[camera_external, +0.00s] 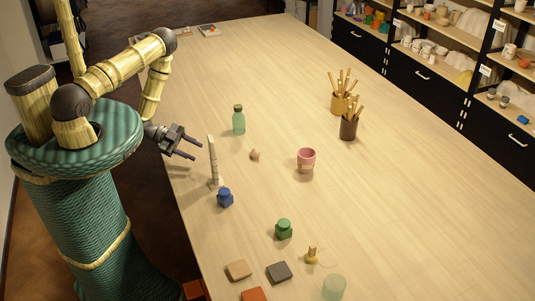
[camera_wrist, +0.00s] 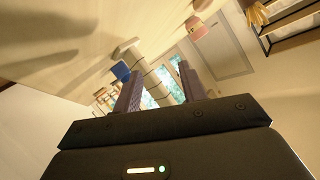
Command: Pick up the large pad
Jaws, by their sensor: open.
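Three flat, block-like pads lie near the front edge of the table in the external view: a tan one (camera_external: 239,269), a dark grey one (camera_external: 279,271) and an orange one (camera_external: 255,295) cut by the picture's bottom edge. They look close in size, and I cannot tell which is the large pad. None of them shows clearly in the wrist view. My gripper (camera_external: 191,149) is open and empty near the table's left edge, well behind the pads.
A pale upright post (camera_external: 213,160) stands just right of my gripper, with a blue block-like item (camera_external: 225,198) in front. A green bottle (camera_external: 238,121), pink cup (camera_external: 306,159), green item (camera_external: 284,229), brass item (camera_external: 311,255) and pale cup (camera_external: 334,287) stand around. The far table is largely clear.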

